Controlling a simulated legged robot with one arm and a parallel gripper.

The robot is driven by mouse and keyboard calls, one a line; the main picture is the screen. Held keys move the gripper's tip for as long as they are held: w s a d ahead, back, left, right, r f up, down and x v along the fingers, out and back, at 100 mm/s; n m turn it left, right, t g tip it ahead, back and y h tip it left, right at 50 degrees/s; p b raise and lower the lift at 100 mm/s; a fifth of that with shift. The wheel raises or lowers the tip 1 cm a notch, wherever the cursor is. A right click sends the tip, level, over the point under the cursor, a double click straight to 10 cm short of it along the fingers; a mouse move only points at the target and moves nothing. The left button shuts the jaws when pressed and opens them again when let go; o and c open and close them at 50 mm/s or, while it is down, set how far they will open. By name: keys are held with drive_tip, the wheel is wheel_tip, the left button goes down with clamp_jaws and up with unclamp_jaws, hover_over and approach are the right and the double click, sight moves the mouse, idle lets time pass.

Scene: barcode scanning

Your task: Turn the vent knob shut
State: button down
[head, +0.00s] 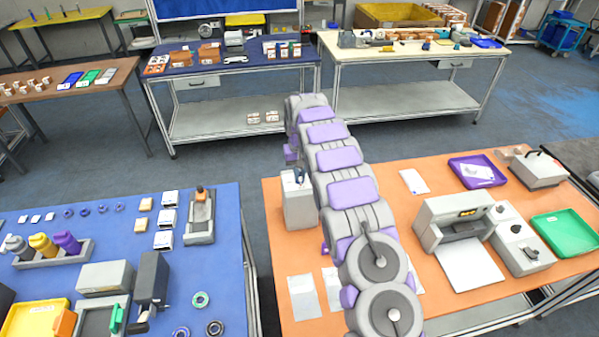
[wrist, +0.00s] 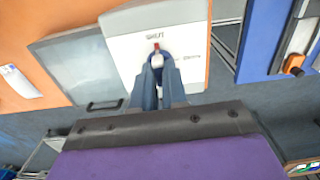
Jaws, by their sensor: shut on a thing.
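In the wrist view my gripper (wrist: 157,68) is shut on the vent knob (wrist: 156,57), a small knob on a white panel (wrist: 125,38). The fingers cover much of the knob from both sides. A red mark shows at its tip and points towards the printed word SHUT. A second label, blurred and probably OPEN, is printed to the right. In the head view a pale grey box (head: 299,208) stands at the left of the orange table, beside my arm.
The orange table (head: 385,210) also holds a grey machine (head: 455,222), a purple tray (head: 478,172) and a green tray (head: 567,231). White sheets (head: 304,296) lie near its front left. A blue table (head: 225,260) with parts stands to the left, across a gap.

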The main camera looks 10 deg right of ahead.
drive_tip(key=shift+w+r, duration=0.15)
drive_tip(key=c, duration=1.2)
unclamp_jaws()
drive_tip(key=shift+o, duration=0.2)
wheel_tip(320, 180, up, 17)
drive_tip(key=p, duration=0.3)
drive_tip(key=shift+p, duration=0.4)
drive_tip(key=shift+a, duration=0.1)
